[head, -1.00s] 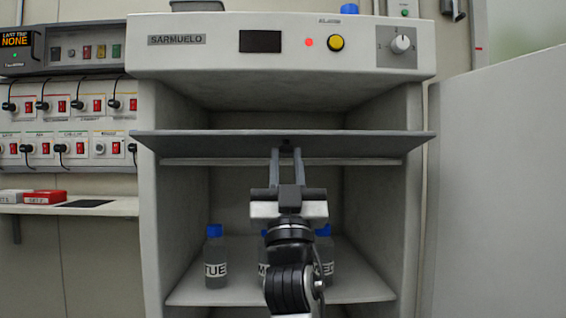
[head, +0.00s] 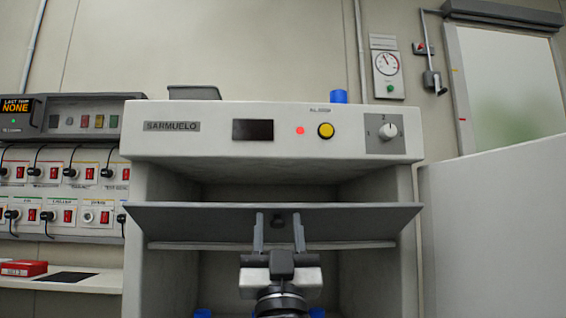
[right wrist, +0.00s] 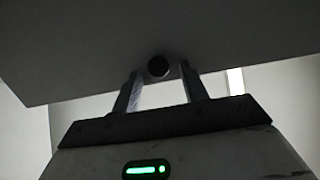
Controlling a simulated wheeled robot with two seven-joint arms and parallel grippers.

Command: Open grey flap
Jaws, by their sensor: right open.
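The grey flap (head: 190,221) is a wide panel across the front of the white Sarmuelo cabinet (head: 150,140). It juts out, with its near edge higher and wider in the head view, and dark openings show above and below it. A small dark knob (head: 278,221) is on its face. My right gripper (head: 279,216) is open, its two fingers pointing up on either side of the knob. In the right wrist view the flap (right wrist: 90,50) fills the top, and the knob (right wrist: 158,66) lies between the fingertips, not visibly gripped. My left gripper is not in view.
The cabinet's top panel has a yellow button (head: 326,130) and a dial (head: 388,131). Blue bottle caps (head: 203,313) show low inside. A socket rack (head: 60,190) and a shelf with a red box (head: 23,268) are at the left. A pale panel (head: 490,220) stands at the right.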

